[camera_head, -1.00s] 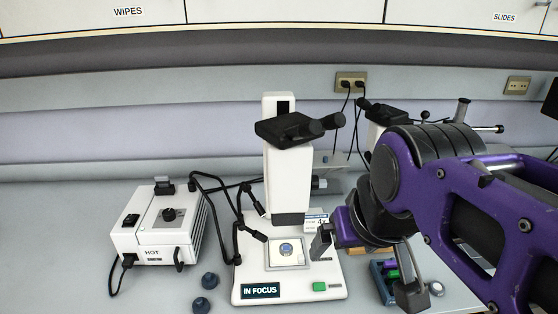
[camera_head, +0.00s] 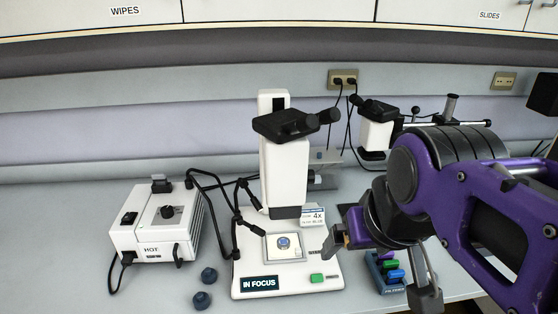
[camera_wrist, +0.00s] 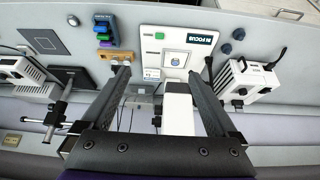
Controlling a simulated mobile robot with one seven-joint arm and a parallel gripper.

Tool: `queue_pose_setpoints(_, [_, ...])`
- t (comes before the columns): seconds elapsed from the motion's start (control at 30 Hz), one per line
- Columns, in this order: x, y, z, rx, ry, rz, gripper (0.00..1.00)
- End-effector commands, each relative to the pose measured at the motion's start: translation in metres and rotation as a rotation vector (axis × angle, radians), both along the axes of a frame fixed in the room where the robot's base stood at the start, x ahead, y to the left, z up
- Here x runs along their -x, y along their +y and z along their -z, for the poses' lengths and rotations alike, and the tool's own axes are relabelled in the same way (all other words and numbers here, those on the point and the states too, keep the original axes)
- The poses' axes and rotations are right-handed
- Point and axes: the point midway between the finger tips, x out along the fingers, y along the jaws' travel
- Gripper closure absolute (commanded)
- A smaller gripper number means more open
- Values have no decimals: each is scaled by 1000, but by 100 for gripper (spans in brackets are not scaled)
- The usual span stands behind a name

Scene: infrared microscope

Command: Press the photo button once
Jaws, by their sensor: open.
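The white microscope (camera_head: 285,180) stands on the bench with an "IN FOCUS" sign (camera_head: 259,284) on the front of its base. A green button (camera_head: 317,278) is on the base's front right; its small label is not readable. The button also shows in the wrist view (camera_wrist: 159,36). My gripper (camera_head: 378,268) is open and empty, to the right of the base and apart from the button. In the wrist view my gripper (camera_wrist: 163,70) has its fingers spread, with the microscope base beyond and between them. A slide (camera_head: 283,243) lies on the stage.
A white "HOT" lamp box (camera_head: 158,228) stands left, with black light arms reaching toward the microscope. Two dark knobs (camera_head: 205,287) lie front left. A rack of coloured filters (camera_head: 388,270) is right of the base, near my gripper. A second microscope (camera_head: 376,135) stands behind.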

Motion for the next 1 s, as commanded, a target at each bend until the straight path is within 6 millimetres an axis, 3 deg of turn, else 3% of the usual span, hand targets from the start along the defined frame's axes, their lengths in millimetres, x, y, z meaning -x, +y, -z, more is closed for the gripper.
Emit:
queue_pose_setpoints(0.07, [0, 0, 0, 0, 1, 0, 6])
queue_pose_setpoints(0.6, [0, 0, 0, 0, 0, 0, 100])
queue_pose_setpoints(1.0, [0, 0, 0, 0, 0, 0, 100])
